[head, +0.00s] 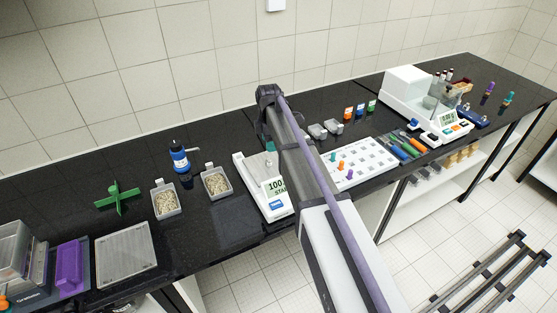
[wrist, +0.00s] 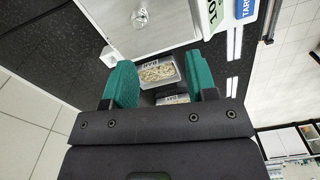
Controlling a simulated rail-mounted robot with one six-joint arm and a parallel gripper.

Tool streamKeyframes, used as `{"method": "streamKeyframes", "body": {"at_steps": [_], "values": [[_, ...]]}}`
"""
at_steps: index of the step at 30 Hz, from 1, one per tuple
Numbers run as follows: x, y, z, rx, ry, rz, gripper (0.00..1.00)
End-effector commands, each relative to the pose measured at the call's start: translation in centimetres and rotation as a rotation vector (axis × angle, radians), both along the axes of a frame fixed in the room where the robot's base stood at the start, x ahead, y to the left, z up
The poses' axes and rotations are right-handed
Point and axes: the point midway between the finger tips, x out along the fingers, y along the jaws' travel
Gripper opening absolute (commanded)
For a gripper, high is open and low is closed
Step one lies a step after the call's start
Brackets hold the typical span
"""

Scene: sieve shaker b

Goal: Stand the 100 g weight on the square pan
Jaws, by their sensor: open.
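The square pan (wrist: 108,14) is the pale flat top of the white balance (head: 278,211) left of my arm in the head view. A small shiny metal weight (wrist: 139,18) stands on it in the wrist view, apart from my fingers. The balance display (head: 275,186) reads 100. My gripper (wrist: 160,75) is open, with its two green fingers apart and nothing between them. In the head view, my arm hides part of the balance and most of the gripper.
Two grey trays of pale grains (head: 165,200) (head: 215,184) and a blue bottle (head: 180,158) stand left of the balance. A white board with coloured pegs (head: 362,163) lies right of my arm. A second, shielded balance (head: 411,92) stands farther right.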

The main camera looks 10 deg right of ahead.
Motion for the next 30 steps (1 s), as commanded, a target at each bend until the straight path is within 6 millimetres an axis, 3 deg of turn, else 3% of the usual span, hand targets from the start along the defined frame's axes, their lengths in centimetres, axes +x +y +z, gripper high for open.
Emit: {"method": "streamKeyframes", "body": {"at_steps": [1, 6, 9, 12, 15, 22, 30], "values": [[-4.5, 0.0, 0.0, 0.000, 0.001, -0.145, 0.52], [-18.8, 0.0, 0.0, -0.003, 0.000, -0.894, 0.52], [-25.1, 0.0, 0.0, -0.003, 0.000, -1.276, 0.52], [-28.4, 0.0, 0.0, -0.004, 0.000, -1.511, 0.52], [-29.2, 0.0, 0.0, -0.004, 0.000, -1.596, 0.52], [-28.9, 0.0, -0.3, -0.004, 0.000, -1.600, 0.52], [-28.9, 0.0, -8.4, -0.004, 0.000, -1.598, 0.52]]}}
